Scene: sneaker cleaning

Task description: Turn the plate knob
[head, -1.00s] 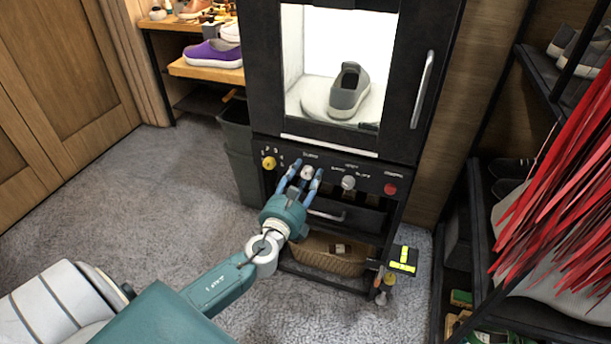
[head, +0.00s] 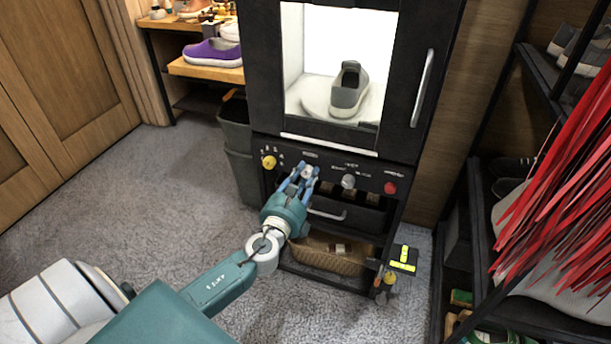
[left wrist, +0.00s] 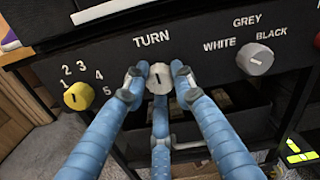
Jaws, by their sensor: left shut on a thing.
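A black cabinet (head: 391,140) has a control panel below its glass door. The knob under the word TURN (left wrist: 160,77) is pale and round with a dark pointer mark, which looks roughly upright. My left gripper (head: 306,174) reaches the panel from the front. In the left wrist view its three blue fingers (left wrist: 158,82) close around the TURN knob, one at each side and one below. A grey shoe (head: 349,90) stands on a round white plate (head: 316,97) behind the glass. My right gripper is not in view.
A yellow numbered knob (left wrist: 78,96) sits left of the TURN knob. A grey knob (left wrist: 255,57) marked white, grey and black sits to its right, with a red knob (head: 390,188) beyond. A drawer handle (head: 327,216) is below. Red strips hang at right.

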